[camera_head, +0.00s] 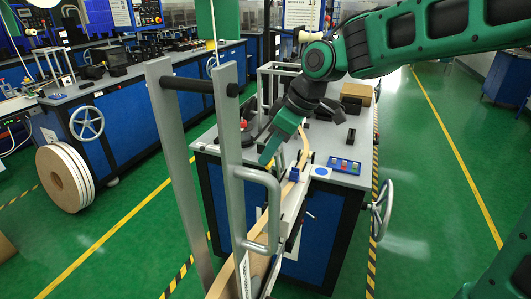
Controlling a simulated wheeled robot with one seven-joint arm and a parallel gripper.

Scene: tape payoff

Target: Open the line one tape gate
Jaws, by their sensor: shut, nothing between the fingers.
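My green gripper (267,158) comes down from the upper right over the workbench and points down and to the left. It is shut and empty. A tan tape (297,170) runs along the bench in a narrow guide and continues toward the bottom of the picture. A tall grey metal frame (236,150) with a D-shaped handle (274,210) stands in the foreground. The gripper tip shows just above the handle in the picture; I cannot tell how far apart they are in depth. No label is readable to confirm which part is the line one gate.
The blue bench (325,235) carries a blue button box (344,165) at right. A handwheel (383,210) sticks out on its right side. Another bench (120,115) and large tape rolls (65,178) stand at left. Green floor is open at right.

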